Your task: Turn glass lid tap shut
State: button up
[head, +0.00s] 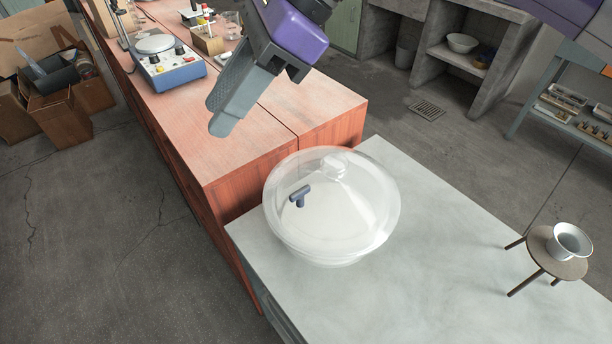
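A clear glass vessel with a domed glass lid (345,180) stands on the pale grey bench top, near its left corner. A small blue-grey tap (299,196) with a T-shaped handle sits on the left part of the lid. A round glass knob (333,166) is at the top. My gripper (224,122), with grey fingers and a purple body, hangs above and to the left of the lid, apart from it. The fingers overlap from this angle, so I cannot tell whether they are open or shut. I see nothing held.
A small three-legged stool (553,254) with a white bowl (569,241) on it stands at the right of the grey bench (430,265). The bench between is clear. A red-brown wooden bench (240,140) bearing a blue instrument (168,70) adjoins at the left.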

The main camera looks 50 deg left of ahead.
jog(key=n+t+h, duration=0.1)
jog(key=t+h, duration=0.1)
send_over(301, 190)
jog(key=w+a, duration=0.3)
jog(key=f, duration=0.2)
jog(key=d+f+n+h, duration=0.2)
jog(key=d+n, duration=0.1)
jog(key=x, duration=0.6)
jog(key=shift+w+d+f+b, duration=0.1)
jog(key=shift+b, duration=0.3)
grip_shut()
